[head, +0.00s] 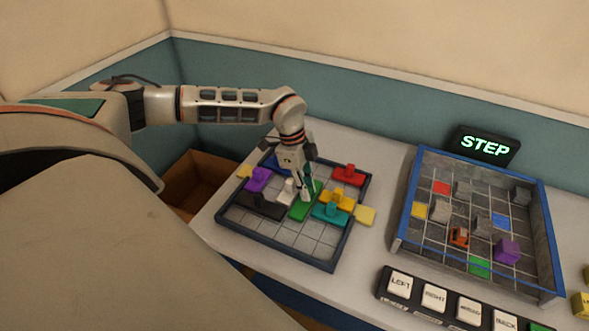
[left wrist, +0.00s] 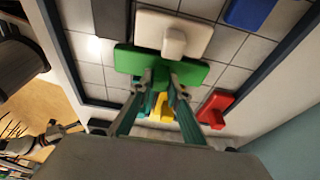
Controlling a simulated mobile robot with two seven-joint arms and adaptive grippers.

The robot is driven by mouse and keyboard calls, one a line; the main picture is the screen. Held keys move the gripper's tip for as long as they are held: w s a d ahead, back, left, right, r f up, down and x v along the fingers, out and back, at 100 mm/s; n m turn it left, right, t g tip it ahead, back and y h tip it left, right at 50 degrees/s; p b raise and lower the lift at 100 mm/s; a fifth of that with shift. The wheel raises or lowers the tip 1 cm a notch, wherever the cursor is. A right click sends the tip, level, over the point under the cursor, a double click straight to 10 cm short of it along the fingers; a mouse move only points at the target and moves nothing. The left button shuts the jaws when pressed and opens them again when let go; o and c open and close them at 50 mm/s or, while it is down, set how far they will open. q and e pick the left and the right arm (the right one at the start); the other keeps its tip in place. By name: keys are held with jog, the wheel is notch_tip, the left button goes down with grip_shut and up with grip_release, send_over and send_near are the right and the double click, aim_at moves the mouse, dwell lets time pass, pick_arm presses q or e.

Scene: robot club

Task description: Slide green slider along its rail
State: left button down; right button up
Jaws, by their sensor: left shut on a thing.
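The green slider (head: 305,205) is a flat block on a grey tiled board with a dark frame (head: 333,252). My left gripper (head: 307,192) reaches down to it from above and is shut on it; the fingers hide its knob. In the left wrist view the green slider (left wrist: 158,62) lies across the picture at the fingertips (left wrist: 158,82). A white slider (head: 286,191) is beside it on the left, a teal one (head: 331,213) and a yellow one (head: 338,199) on the right. My right gripper is not in view.
A black slider (head: 259,205), a purple one (head: 258,179) and a red one (head: 348,176) share the board. Bare tiles (head: 300,236) lie at its front. A blue-walled grid box (head: 403,215) and labelled buttons (head: 434,298) stand to the right.

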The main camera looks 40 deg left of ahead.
aim_at(300, 215)
pick_arm(q)
jog(key=shift+s+d, duration=0.2)
jog(key=shift+s, duration=0.7)
jog(key=shift+s+d+p, duration=0.2)
jog(key=shift+s+p, duration=0.25)
jog(key=shift+s, duration=0.3)
jog(key=shift+s+d, duration=0.2)
jog(key=shift+s, duration=0.6)
jog(key=shift+s+d, duration=0.15)
jog(key=shift+s, duration=0.6)
jog(key=shift+s+d, duration=0.15)
jog(key=shift+s, duration=0.55)
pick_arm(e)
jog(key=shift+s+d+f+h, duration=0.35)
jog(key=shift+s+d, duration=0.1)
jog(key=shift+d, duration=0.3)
pick_arm(q)
jog(key=c, duration=2.2)
grip_release()
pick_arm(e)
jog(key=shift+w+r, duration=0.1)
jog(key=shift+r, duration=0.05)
